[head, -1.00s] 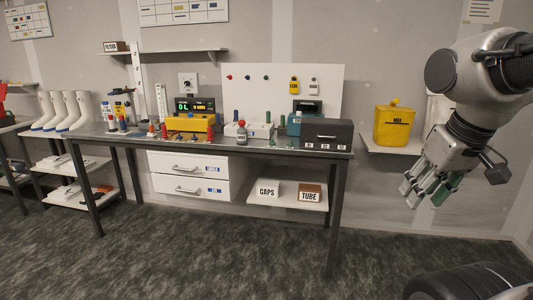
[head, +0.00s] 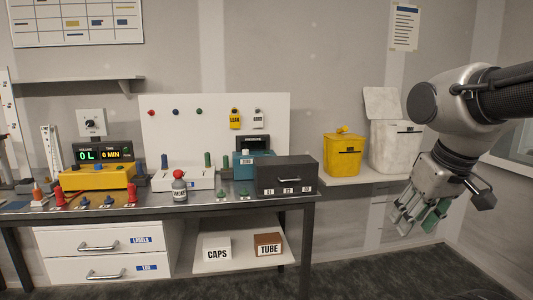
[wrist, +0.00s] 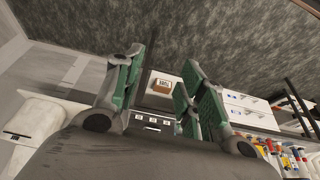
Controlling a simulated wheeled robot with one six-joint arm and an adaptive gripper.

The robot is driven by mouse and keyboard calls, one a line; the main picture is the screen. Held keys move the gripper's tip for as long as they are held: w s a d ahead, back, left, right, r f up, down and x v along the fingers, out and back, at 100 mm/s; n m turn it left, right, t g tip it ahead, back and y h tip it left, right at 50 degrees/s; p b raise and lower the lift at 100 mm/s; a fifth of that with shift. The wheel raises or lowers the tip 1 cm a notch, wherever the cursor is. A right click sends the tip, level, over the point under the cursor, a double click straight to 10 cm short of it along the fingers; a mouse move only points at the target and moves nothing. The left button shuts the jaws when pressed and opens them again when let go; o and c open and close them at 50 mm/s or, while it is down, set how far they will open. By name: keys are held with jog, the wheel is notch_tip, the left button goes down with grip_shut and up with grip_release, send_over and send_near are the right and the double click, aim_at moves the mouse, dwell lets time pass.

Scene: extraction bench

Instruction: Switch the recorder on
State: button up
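No label reading "recorder" is legible. A teal unit (head: 252,172) with a dark display head stands on the bench, partly behind a dark grey box; I cannot tell whether it is the recorder. A wall box with a round dial (head: 91,123) and a black display unit (head: 103,152) reading "0 L" and "0 MIN" are at the left. My gripper (head: 421,216) hangs at the right, clear of the bench, empty. In the wrist view my gripper (wrist: 163,62) has its green-padded fingers spread apart.
The dark grey box (head: 287,178) sits at the bench's right end. A yellow bin (head: 343,156) and a white bin (head: 396,150) stand on a side shelf. Boxes marked CAPS (head: 217,248) and TUBE (head: 268,245) sit below.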

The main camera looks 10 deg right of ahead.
grip_shut()
dwell(1.3)
